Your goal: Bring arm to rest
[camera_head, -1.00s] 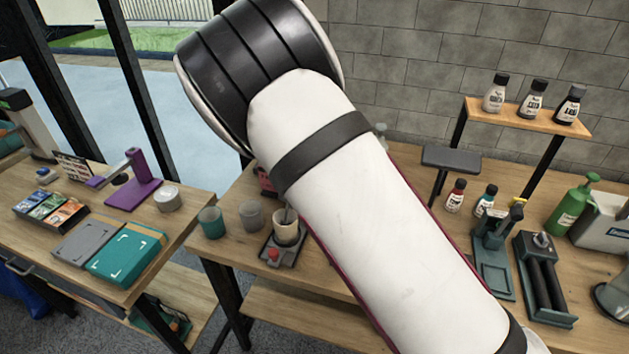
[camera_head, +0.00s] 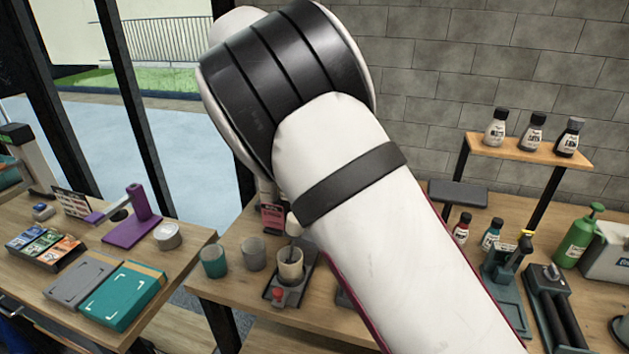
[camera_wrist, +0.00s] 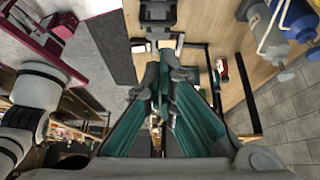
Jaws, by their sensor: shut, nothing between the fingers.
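My gripper (camera_wrist: 164,68) shows in the wrist view with its teal fingers together and nothing held between them. In the head view my white arm with black bands crosses the middle and hides part of the workbench (camera_head: 222,291). The gripper itself is out of sight in the head view.
A cup (camera_head: 290,266) stands on a small dark stand, beside a grey cup (camera_head: 253,253) and a teal cup (camera_head: 214,261). Bottles (camera_head: 533,132) stand on a raised shelf at right, with a green pump bottle (camera_head: 577,237) below. A second table (camera_head: 190,245) is at left.

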